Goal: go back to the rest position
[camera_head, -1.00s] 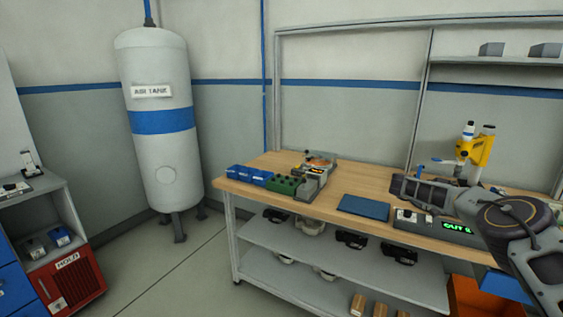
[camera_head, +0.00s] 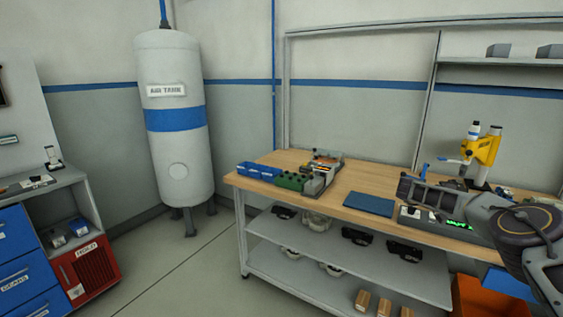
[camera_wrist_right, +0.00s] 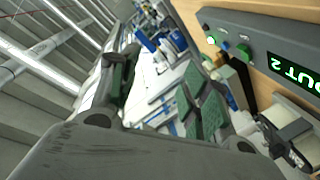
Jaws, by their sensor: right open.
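My right gripper (camera_head: 410,191) is over the right part of the wooden workbench (camera_head: 285,160), close above the control box with a green display (camera_head: 455,223). In the right wrist view the gripper (camera_wrist_right: 160,90) is open, with its two green-padded fingers apart and nothing held between them. The control box (camera_wrist_right: 262,48) shows there beside it, with green text reading "OUT 2". My left gripper is in neither view.
A blue mat (camera_head: 369,204) lies on the bench, with green (camera_head: 291,181) and blue bins (camera_head: 259,172) to its left. A yellow press (camera_head: 484,150) stands behind my right arm. An air tank (camera_head: 175,125) stands left. The floor (camera_head: 190,275) between cabinet and bench is clear.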

